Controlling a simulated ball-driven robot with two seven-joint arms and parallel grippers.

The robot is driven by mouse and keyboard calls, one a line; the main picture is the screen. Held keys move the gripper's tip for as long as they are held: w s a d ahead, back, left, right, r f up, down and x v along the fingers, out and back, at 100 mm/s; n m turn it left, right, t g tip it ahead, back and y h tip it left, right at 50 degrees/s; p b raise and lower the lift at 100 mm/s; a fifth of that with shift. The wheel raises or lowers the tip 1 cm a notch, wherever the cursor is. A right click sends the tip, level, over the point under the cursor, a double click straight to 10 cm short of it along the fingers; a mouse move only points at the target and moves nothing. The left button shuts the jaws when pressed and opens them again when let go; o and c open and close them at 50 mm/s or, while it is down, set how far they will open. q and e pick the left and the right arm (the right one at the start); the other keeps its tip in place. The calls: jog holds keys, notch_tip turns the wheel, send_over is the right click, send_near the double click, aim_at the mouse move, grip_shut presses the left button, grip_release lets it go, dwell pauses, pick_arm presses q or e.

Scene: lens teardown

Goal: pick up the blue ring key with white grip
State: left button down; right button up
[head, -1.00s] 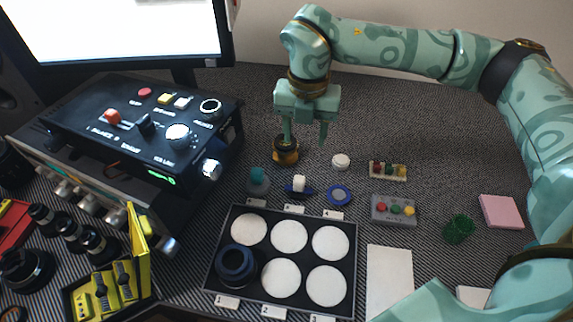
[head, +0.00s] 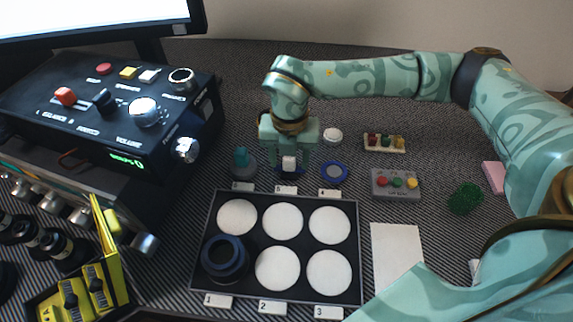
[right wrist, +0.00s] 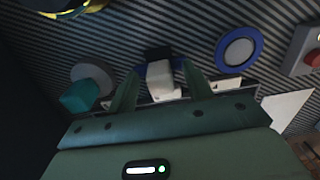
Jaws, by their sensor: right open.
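The blue ring key with its white grip (head: 289,163) stands on the mat behind the tray, at the label between two others. Its white block shows in the right wrist view (right wrist: 160,80), with a little blue beside it. My right gripper (head: 289,160) is open directly over the key. In the right wrist view its two fingers (right wrist: 156,92) stand on either side of the white grip, with gaps left and right. The gripper partly hides the blue part. My left gripper is not in view.
A teal-gripped grey key (head: 242,163) stands close on the left and a blue ring with grey centre (head: 334,172) lies on the right. The black tray (head: 206,235) with white round pads lies in front. A white cap (head: 332,135) lies behind.

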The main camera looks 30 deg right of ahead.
jog(key=shift+f, duration=0.1)
jog(key=shift+c, duration=0.9)
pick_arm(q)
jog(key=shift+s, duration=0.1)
pick_arm(e)
jog(key=c, duration=0.9)
